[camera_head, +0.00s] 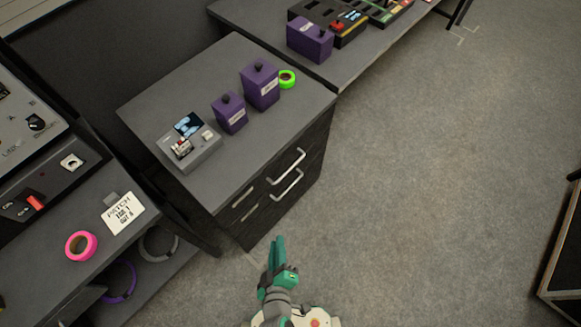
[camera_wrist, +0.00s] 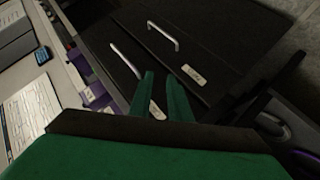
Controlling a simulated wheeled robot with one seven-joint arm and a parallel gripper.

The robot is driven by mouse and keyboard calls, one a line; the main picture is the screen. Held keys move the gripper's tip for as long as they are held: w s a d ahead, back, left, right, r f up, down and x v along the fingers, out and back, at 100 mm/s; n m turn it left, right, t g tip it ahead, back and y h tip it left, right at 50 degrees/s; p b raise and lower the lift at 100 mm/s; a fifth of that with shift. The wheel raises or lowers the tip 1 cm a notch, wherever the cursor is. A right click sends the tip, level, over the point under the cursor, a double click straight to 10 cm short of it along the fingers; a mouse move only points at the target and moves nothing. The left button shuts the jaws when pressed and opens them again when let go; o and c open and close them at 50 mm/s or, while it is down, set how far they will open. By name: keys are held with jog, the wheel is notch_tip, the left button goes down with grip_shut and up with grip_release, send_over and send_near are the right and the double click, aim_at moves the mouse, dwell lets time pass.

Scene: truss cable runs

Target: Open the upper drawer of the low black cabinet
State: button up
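The low black cabinet (camera_head: 225,192) has a grey top and a front with two drawers. The upper drawer's silver bar handle (camera_head: 287,166) sits just below the top edge, and it also shows in the wrist view (camera_wrist: 125,61). The lower drawer's handle (camera_head: 286,186) is beneath it and shows in the wrist view (camera_wrist: 163,36). Both drawers look closed. My green gripper (camera_head: 278,241) is in front of the cabinet, below the handles in the picture. In the wrist view its fingers (camera_wrist: 161,77) have a narrow empty gap between them, apart from both handles.
A grey device (camera_head: 190,150), two purple boxes (camera_head: 229,113) and green tape (camera_head: 287,79) stand on the cabinet. A bench (camera_head: 88,260) with pink tape (camera_head: 81,246) is at left. Another table (camera_head: 355,55) adjoins behind. The grey floor (camera_head: 420,180) at right is clear.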

jog(key=w+f+n+h, duration=0.2)
jog(key=w+f+n, duration=0.25)
jog(key=w, duration=0.35)
jog(key=n+t+h, duration=0.1)
jog(key=n+h, duration=0.4)
send_near(291, 167)
jog(key=x, duration=1)
jog(key=shift+f, duration=0.35)
grip_shut()
